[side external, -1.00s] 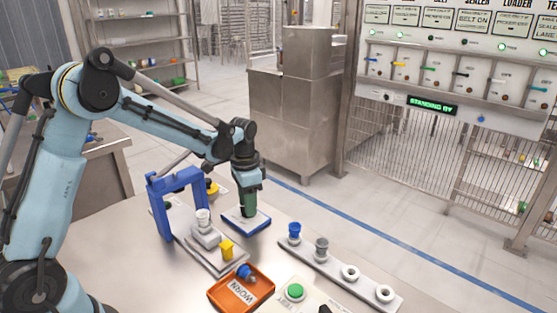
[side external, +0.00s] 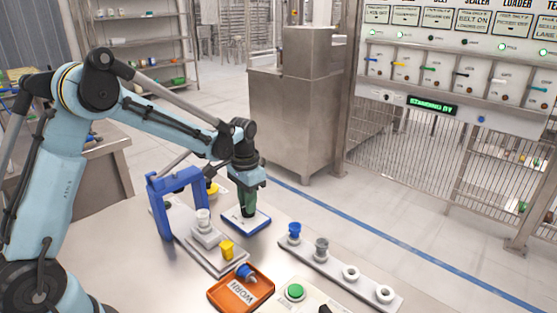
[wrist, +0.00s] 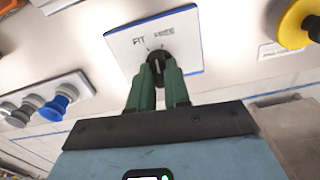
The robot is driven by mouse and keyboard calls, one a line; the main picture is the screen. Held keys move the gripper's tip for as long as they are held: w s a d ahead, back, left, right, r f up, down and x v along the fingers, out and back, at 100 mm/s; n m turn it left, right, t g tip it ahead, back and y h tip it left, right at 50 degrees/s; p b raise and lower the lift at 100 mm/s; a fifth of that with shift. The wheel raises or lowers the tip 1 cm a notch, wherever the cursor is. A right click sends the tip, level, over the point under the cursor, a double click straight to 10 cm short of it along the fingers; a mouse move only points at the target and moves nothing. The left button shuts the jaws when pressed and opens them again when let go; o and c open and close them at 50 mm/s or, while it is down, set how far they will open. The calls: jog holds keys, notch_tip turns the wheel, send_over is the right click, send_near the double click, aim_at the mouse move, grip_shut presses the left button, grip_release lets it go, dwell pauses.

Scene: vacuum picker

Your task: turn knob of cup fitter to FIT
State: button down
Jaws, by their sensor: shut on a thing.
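The black knob (wrist: 158,58) stands on a white plate with a blue edge (wrist: 122,43) in the wrist view. The plate bears the words FIT on the left and FREE on the right, with small tick marks above the knob. My gripper (wrist: 159,72) has its two green fingers closed on the knob's sides. The fingers hide part of the knob, and I cannot tell exactly which mark it points to. In the side external view my gripper (side external: 246,210) points down onto the same plate (side external: 258,228), and the knob is hidden there.
A blue frame (side external: 160,205) stands left of the plate, near a fixture (side external: 205,236) with a white cup and a yellow cup (side external: 227,249). An orange WORN tray (side external: 222,296) holds a blue cup. A grey rack (side external: 325,266) with blue and grey cups lies right. A green button (side external: 295,291) is in front.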

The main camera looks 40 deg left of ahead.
jog(key=n, duration=0.5)
jog(key=shift+n, duration=0.3)
dwell(0.4)
jog(key=c, duration=1.1)
grip_release()
notch_tip(320, 180, up, 12)
jog(key=shift+r, duration=0.1)
jog(key=s+d+m+t, duration=0.1)
jog(key=s+d+t, duration=0.1)
jog(key=s, duration=0.3)
jog(key=s+d+m+t, duration=0.2)
jog(key=s+d, duration=0.1)
jog(key=s, duration=0.2)
jog(key=s+d+f+m+t, duration=0.1)
jog(key=s+d+t, duration=0.1)
jog(key=s, duration=0.3)
jog(key=shift+d+t, duration=0.25)
jog(key=shift+t, duration=0.35)
